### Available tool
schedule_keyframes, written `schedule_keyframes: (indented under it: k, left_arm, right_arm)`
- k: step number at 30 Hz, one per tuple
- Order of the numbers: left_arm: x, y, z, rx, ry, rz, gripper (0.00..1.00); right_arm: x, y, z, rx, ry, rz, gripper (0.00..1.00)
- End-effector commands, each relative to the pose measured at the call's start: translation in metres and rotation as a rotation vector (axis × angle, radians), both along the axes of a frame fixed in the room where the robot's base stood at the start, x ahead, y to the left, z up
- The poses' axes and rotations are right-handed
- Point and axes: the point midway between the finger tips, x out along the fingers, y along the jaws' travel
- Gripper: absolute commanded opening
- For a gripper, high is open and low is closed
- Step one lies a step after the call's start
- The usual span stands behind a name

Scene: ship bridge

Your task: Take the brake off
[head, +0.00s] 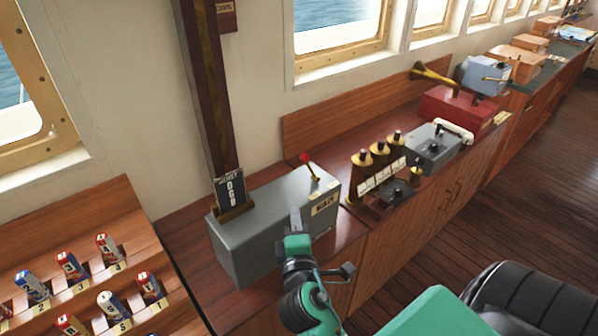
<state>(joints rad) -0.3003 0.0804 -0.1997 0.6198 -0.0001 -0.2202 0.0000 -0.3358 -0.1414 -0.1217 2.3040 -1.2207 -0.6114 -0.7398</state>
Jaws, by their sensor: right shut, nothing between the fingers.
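A grey metal box (265,225) stands on the wooden counter at centre left. A short lever with a red knob (306,161) stands on its top near the back right corner, tilted to the left. A small plate lies by the lever's foot, and a label (323,204) is on the box's right front; I cannot read either. My right gripper (295,217) is shut and empty, in front of the box's front face and below and left of the lever, apart from it. I cannot tell whether it touches the box. My left gripper is out of view.
A dark sign (230,188) stands at the box's left end. To the right are a row of brass-topped posts (378,148), another grey box (433,148) and a red box with a horn (460,106). Numbered cylinders sit in a wooden rack (90,240) at lower left. A black seat (530,305) is at lower right.

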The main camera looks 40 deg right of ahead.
Motion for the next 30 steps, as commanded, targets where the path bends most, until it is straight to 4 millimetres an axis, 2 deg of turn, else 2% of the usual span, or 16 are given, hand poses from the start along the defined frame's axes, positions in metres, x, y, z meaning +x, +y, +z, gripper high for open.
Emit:
schedule_keyframes:
  k: [5, 17, 23, 30]
  left_arm:
    - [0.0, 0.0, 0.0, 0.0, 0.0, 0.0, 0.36]
    - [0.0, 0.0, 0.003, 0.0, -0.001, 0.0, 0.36]
    - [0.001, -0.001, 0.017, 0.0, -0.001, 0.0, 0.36]
    - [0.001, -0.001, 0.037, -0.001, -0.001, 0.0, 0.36]
  right_arm:
    - [0.005, 0.006, 0.011, -0.101, -0.009, 0.009, 0.0]
    - [0.009, 0.004, 0.013, -0.103, -0.01, 0.01, 0.0]
    - [0.031, -0.008, 0.019, -0.105, -0.009, 0.009, 0.0]
    - [0.074, -0.032, 0.025, -0.103, -0.01, 0.008, 0.0]
